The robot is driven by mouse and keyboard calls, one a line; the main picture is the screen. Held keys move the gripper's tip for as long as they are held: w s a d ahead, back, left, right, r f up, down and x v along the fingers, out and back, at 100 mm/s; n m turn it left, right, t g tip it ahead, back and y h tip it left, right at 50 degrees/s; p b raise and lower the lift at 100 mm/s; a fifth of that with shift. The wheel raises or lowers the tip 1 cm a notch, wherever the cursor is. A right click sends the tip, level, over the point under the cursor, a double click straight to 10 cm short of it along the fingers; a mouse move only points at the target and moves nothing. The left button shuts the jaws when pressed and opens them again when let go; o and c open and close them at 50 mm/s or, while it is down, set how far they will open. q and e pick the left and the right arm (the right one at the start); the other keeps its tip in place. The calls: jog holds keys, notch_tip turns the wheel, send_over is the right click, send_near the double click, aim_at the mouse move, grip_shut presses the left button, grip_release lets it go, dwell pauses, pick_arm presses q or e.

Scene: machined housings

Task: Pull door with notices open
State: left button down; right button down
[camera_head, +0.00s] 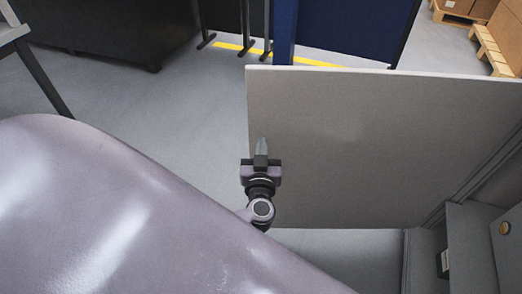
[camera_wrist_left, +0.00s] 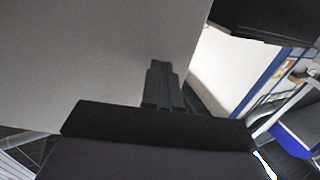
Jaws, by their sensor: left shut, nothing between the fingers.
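The door (camera_head: 370,140) is a plain grey panel that stands swung out from its frame (camera_head: 440,225) at the right in the head view. No notices show on the face I see. Its free edge is at the left. My left gripper (camera_head: 261,147) is shut and empty, in front of this face close to the free edge. In the left wrist view the door (camera_wrist_left: 90,55) fills the upper left, and the shut fingers (camera_wrist_left: 163,85) show against it near its edge. I cannot tell whether they touch it. My right gripper is not in view.
My own arm covers the lower left of the head view. Blue partitions (camera_head: 352,28) and a yellow floor line (camera_head: 315,62) lie behind the door. A dark cabinet (camera_head: 110,30) stands at the back left, and pallets (camera_head: 497,48) at the back right. Grey floor (camera_head: 190,110) left of the door is clear.

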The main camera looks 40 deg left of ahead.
pick_arm(q)
jog(key=shift+w+a, duration=0.15)
jog(key=shift+w, duration=0.15)
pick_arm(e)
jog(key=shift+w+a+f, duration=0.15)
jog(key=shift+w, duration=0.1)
